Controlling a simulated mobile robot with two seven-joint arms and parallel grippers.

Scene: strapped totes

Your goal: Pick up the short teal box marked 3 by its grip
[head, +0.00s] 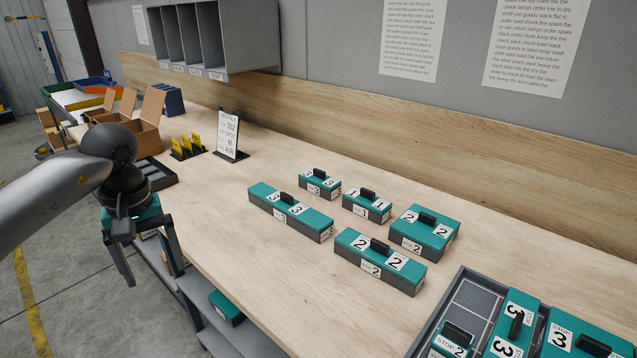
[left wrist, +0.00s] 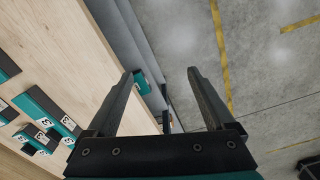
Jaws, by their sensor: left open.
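The short teal box marked 3 (head: 319,184) sits on the wooden bench, behind a longer teal box marked 3 (head: 290,212). It has a dark grey base and a black grip on its lid. In the left wrist view the short box (left wrist: 34,138) is small at the left, beside the longer one (left wrist: 52,112). My left gripper (head: 155,278) hangs off the front edge of the bench, well left of the boxes. It is open and empty, its fingers pointing down; in the left wrist view its fingers (left wrist: 160,73) are spread apart. My right gripper is not in view.
A teal box marked 1 (head: 367,206) and two marked 2 (head: 424,230) (head: 380,261) stand right of the short box. A grey tray (head: 441,309) holds more boxes. A sign (head: 228,135) stands further left.

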